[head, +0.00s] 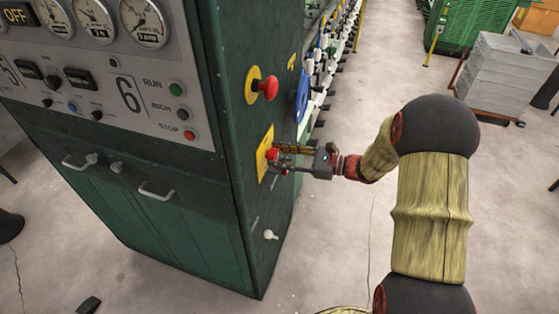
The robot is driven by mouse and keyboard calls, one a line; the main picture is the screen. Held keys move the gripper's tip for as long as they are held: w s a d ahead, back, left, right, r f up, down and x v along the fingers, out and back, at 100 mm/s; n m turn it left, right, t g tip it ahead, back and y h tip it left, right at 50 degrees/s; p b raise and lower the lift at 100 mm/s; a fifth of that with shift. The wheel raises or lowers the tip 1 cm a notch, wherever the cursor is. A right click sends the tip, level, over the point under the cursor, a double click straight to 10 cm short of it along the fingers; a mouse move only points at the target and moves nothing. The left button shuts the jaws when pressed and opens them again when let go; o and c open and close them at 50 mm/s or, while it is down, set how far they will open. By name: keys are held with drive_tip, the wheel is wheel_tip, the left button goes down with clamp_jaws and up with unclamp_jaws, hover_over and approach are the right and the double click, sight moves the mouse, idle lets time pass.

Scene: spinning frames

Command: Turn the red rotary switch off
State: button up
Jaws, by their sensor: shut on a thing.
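The red rotary switch (271,154) sits on a yellow plate (263,166) on the side face of the green machine cabinet. My gripper (281,159) reaches it from the right, and its fingers are shut on the switch. The fingers hide part of the switch, so I cannot tell which way it is turned.
A red mushroom button (268,87) on a yellow disc is above the switch. A blue round part (301,95) stands out behind it. A small white knob (270,235) is below. A grey crate (495,75) stands at the back right.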

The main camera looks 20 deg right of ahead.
drive_tip(key=n+b, duration=0.3)
drive_tip(key=shift+f, duration=0.2)
drive_tip(key=n+b, duration=0.2)
drive_tip(key=b, duration=0.1)
drive_tip(key=shift+s+a+n+t+h, duration=0.1)
drive_tip(key=shift+n+t+h, duration=0.2)
drive_tip(key=shift+r, duration=0.15)
drive_tip(key=o, duration=1.1)
drive_tip(key=shift+o, duration=0.3)
drive_tip(key=v, duration=1.2)
